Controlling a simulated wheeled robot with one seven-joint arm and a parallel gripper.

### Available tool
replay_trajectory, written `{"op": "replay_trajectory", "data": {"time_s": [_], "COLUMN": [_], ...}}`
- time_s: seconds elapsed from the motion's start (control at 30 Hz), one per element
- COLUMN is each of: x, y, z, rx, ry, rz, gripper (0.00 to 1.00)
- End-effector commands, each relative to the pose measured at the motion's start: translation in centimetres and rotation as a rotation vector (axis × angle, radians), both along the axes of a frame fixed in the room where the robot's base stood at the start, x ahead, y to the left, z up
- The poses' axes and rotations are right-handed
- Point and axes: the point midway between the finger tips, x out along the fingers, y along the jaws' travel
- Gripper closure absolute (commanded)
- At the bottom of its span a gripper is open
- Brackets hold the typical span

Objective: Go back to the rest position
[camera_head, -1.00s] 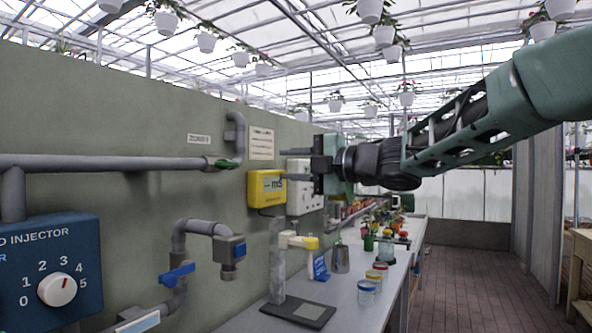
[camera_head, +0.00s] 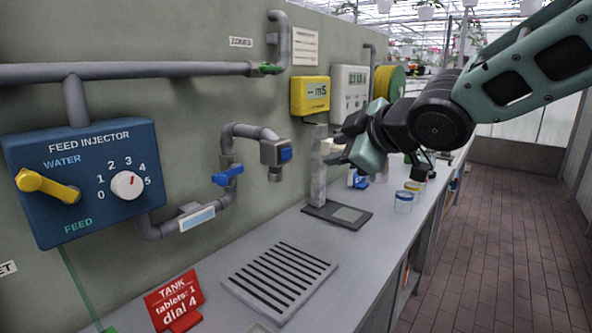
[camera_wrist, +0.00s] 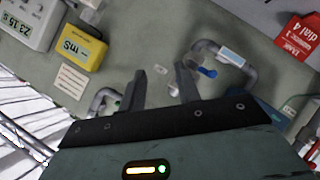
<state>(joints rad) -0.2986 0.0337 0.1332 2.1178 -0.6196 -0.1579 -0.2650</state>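My gripper (camera_head: 331,149) hangs in the air in front of the grey-green wall, left of my dark wrist, and points left in the head view. In the wrist view its two dark fingers (camera_wrist: 161,82) stand apart with nothing between them, so it is open and empty. My arm comes in from the upper right. In the head view the gripper overlaps the upright grey post of the stand (camera_head: 340,215) on the counter. I cannot tell how far apart they are.
The blue feed injector (camera_head: 95,205), yellow meter (camera_head: 310,95), white timer box (camera_head: 349,92) and pipes (camera_head: 120,72) are on the wall. The brick floor (camera_head: 490,240) is clear.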

Motion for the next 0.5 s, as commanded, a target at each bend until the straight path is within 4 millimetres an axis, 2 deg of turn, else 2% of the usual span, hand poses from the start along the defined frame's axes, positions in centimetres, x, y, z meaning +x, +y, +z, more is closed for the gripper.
{"op": "replay_trajectory", "data": {"time_s": [0.03,0.1,0.17,0.2,0.3,0.4,0.5], "x": [-2.6,-6.4,-9.8,-12.3,-18.4,-23.8,-27.8], "y": [0.0,-0.5,-1.0,-1.4,-2.6,-3.9,-5.0], "z": [-2.3,-5.8,-8.4,-10.0,-13.2,-15.2,-16.4], "rx": [0.007,0.009,0.0,-0.009,-0.048,-0.092,-0.131], "ry": [0.129,0.308,0.45,0.544,0.751,0.92,1.039], "rz": [-0.058,-0.146,-0.216,-0.264,-0.37,-0.464,-0.533], "gripper": [0.67,0.67,0.67,0.67,0.67,0.67,0.67]}}
